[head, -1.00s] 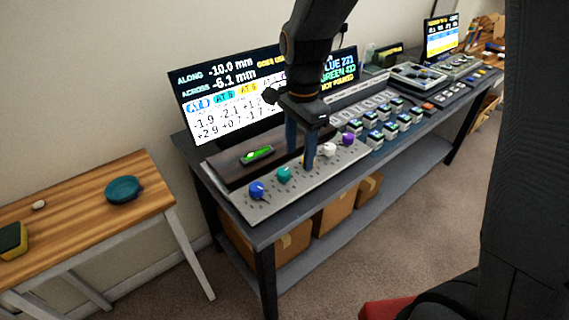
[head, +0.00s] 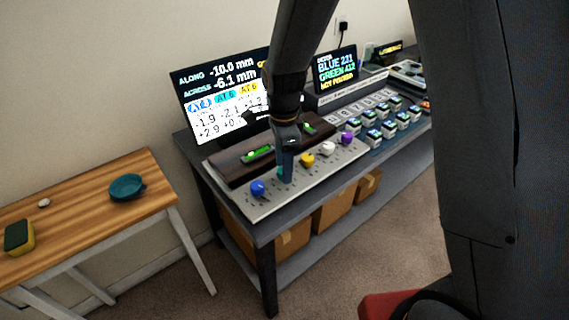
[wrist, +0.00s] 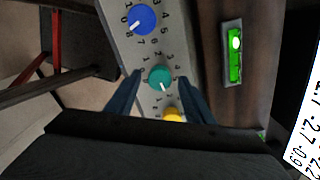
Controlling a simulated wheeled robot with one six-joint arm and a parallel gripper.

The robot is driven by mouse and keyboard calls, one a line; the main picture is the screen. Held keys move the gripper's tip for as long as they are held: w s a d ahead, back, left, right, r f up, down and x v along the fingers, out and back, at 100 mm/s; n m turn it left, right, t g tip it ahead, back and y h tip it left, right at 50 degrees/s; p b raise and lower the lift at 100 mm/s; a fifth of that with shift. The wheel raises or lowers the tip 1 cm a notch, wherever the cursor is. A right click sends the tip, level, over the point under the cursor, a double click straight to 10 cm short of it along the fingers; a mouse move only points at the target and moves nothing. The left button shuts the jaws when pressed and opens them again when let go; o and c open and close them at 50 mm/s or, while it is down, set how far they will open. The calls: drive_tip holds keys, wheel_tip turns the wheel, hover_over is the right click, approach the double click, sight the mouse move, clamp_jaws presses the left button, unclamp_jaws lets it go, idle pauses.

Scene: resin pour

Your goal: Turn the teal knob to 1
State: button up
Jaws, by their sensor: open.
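The teal knob (wrist: 159,77) sits on a light grey panel (wrist: 147,48) between the blue knob and the yellow knob. A white pointer line shows on its face, with printed numbers around it. My gripper (wrist: 158,82) is open, with one blue finger on each side of the teal knob in the wrist view. I cannot tell whether the fingers touch it. In the head view my gripper (head: 285,170) is over the teal knob and hides most of it. The blue knob (head: 258,188) and yellow knob (head: 307,160) stand on either side.
White (head: 328,148) and purple (head: 347,138) knobs continue along the panel. A dark wooden block with green levels (head: 258,153) lies behind the knobs. A display screen (head: 215,100) stands at the back. A wooden side table (head: 80,205) is at left.

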drive_tip(key=shift+f, duration=0.1)
drive_tip(key=c, duration=1)
drive_tip(key=shift+c, duration=0.2)
